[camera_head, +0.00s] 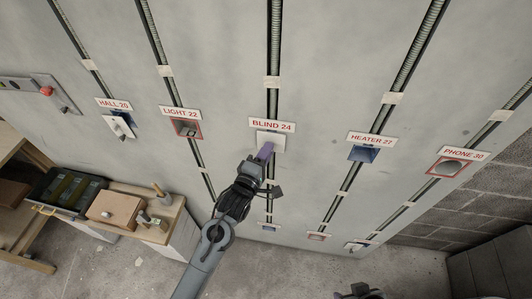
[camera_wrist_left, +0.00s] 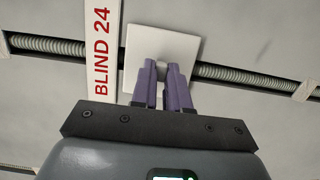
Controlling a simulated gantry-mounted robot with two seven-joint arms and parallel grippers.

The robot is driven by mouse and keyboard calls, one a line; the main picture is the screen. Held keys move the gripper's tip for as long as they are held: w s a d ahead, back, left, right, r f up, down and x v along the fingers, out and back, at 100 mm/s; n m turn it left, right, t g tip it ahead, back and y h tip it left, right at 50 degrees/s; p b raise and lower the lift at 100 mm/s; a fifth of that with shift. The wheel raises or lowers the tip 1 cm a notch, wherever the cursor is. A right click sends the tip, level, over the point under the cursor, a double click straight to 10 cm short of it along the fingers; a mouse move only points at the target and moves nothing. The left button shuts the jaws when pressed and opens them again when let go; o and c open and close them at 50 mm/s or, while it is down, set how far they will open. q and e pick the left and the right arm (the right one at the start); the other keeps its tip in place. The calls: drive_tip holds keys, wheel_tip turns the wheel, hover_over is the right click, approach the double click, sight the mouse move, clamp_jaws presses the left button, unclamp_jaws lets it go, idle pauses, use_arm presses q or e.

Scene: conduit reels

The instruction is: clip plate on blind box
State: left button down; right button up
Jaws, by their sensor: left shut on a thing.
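The white square plate (camera_head: 273,138) is at the box under the BLIND 24 label (camera_head: 272,125) on the wall panel; the box behind it is hidden. My left gripper (camera_head: 265,151) reaches up to the plate from below. In the left wrist view the purple fingers of the left gripper (camera_wrist_left: 163,76) are shut on the small grey knob (camera_wrist_left: 162,68) on the face of the plate (camera_wrist_left: 178,48). The plate looks close to the wall, but I cannot tell whether it is fully seated. Part of my right gripper (camera_head: 357,293) shows at the bottom edge; its jaw state is unclear.
HALL 20 has a white plate (camera_head: 118,127). The LIGHT 22 box (camera_head: 187,130), HEATER 27 box (camera_head: 362,153) and PHONE 30 box (camera_head: 448,166) are open. Ribbed conduits run along the panel. A low bench with a black tray (camera_head: 46,185) and a brown box (camera_head: 115,209) stands lower left.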

use_arm(q)
drive_tip(key=shift+f, duration=0.1)
drive_tip(key=c, duration=1.5)
unclamp_jaws()
drive_tip(key=o, duration=0.5)
drive_tip(key=shift+w, duration=0.2)
drive_tip(key=shift+c, duration=0.2)
drive_tip(key=shift+s, duration=0.1)
drive_tip(key=shift+o, duration=1.2)
drive_tip(key=shift+s, duration=0.1)
